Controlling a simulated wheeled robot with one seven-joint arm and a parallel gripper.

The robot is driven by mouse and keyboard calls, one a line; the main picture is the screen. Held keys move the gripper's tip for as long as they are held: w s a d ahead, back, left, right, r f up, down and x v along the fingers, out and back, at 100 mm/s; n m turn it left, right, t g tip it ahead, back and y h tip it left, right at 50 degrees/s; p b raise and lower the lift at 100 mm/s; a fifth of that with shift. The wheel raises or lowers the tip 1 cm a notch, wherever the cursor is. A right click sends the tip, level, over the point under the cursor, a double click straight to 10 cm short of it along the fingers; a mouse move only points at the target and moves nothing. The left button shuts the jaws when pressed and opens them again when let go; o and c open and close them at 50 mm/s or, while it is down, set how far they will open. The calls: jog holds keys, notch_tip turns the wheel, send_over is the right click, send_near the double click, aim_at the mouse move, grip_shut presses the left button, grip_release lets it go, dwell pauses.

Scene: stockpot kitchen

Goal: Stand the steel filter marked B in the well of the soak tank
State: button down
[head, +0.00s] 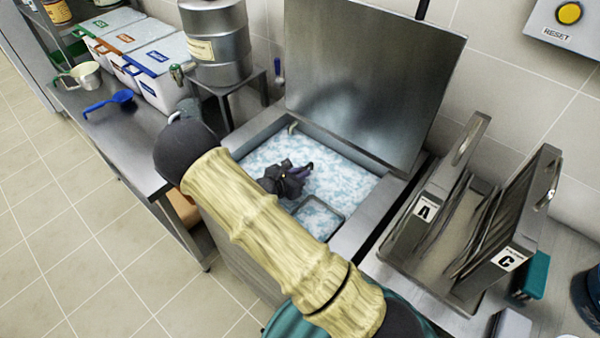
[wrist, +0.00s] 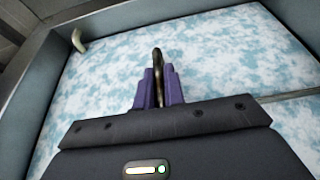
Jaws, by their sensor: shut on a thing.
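The soak tank (head: 357,238) stands open with its lid raised, full of blue-white foam. My gripper (head: 301,171) is low inside the tank, over the foam. In the wrist view its purple fingers (wrist: 158,88) are shut on a thin, dark, upright metal loop (wrist: 157,60), which looks like the filter's handle. The rest of the held thing is hidden by the gripper and foam, and no B mark shows. A rectangular metal rim (head: 338,214) shows in the foam at the tank's near side, partly behind my arm; I cannot tell whether it is the well.
A rack to the right holds steel filters marked A (head: 425,208) and C (head: 508,259). The raised lid (head: 370,75) stands behind the tank. A side table (head: 115,135) at left carries lidded tubs, a blue scoop (head: 120,97) and a pot. A steel drum (head: 217,45) stands behind.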

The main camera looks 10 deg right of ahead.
jog(key=shift+f, duration=0.2)
dwell(0.4)
jog(key=c, duration=1.4)
grip_release()
jog(key=shift+f, duration=0.15)
notch_tip(320, 180, up, 31)
jog(key=p, duration=2.2)
jog(key=shift+f, duration=0.15)
